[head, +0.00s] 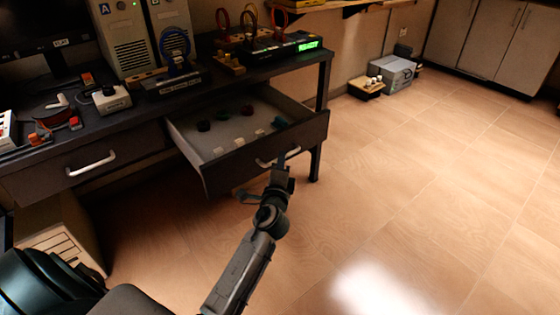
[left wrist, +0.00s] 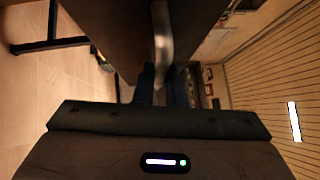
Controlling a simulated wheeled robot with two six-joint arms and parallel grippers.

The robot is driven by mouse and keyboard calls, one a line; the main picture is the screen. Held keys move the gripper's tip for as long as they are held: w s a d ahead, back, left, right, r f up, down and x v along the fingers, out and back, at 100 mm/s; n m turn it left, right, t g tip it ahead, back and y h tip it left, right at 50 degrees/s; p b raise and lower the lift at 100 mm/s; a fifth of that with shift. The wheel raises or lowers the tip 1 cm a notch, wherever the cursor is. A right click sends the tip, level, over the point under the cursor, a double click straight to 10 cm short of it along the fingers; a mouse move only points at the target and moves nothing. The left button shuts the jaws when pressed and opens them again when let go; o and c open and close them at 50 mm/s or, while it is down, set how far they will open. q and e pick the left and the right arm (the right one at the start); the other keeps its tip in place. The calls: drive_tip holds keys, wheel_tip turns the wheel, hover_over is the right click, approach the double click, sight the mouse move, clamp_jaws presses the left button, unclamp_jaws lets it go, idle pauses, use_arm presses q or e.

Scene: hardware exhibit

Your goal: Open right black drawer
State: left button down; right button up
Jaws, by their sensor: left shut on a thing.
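The right black drawer (head: 232,167) in the head view is pulled well out from under the dark workbench. Its light interior shows, with several small dark and pale items lying in it. My left gripper (head: 279,166) is at the drawer front and shut on its silver handle (head: 293,152). In the left wrist view, the handle (left wrist: 162,35) runs down between the fingers of my left gripper (left wrist: 160,84), close to the dark drawer front (left wrist: 105,30). The gripped part of the handle is partly hidden. My right gripper is not in view.
The left drawer (head: 60,178) is closed, with a silver handle. The bench top (head: 190,100) carries computer towers, cables and small devices. A bench leg (head: 315,162) stands by the open drawer. Grey and wooden boxes (head: 390,72) sit by the wall. The tiled floor to the right is clear.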

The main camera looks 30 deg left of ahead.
use_arm(q)
drive_tip(key=c, duration=1.5)
unclamp_jaws()
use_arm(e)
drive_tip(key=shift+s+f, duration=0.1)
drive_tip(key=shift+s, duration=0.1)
use_arm(q)
drive_tip(key=shift+s, duration=0.1)
drive_tip(key=shift+b+v, duration=0.55)
drive_tip(key=shift+v, duration=4.8)
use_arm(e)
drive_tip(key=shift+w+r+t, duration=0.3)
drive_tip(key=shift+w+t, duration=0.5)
